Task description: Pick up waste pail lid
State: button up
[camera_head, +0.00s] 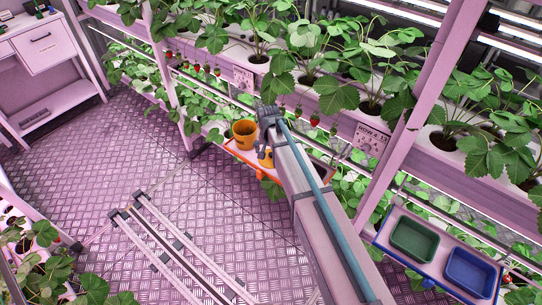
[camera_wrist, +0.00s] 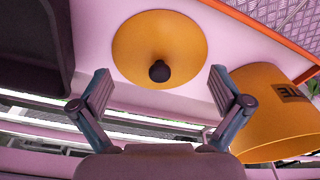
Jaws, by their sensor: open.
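The waste pail lid (camera_wrist: 140,45) is an orange-yellow disc with a dark round knob. In the wrist view it lies flat on a pale shelf, just beyond my fingertips. My gripper (camera_wrist: 160,82) is open and empty, one finger on each side of the line to the knob. The orange waste pail (camera_wrist: 268,125) lies close to the right finger and has a dark label. In the head view the pail (camera_head: 244,134) stands open on an orange-edged shelf, and my arm hides most of the lid (camera_head: 263,161).
A dark container (camera_wrist: 35,60) is close at the left in the wrist view. A green bin (camera_head: 413,240) and a blue bin (camera_head: 470,272) sit on a shelf at the lower right. Strawberry racks line the back. The metal floor on the left has rails (camera_head: 165,250).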

jog(key=shift+f, duration=0.6)
jog(key=shift+c, duration=0.3)
jog(key=c, duration=1.4)
jog(key=shift+c, duration=0.2)
jog(key=shift+c, duration=0.5)
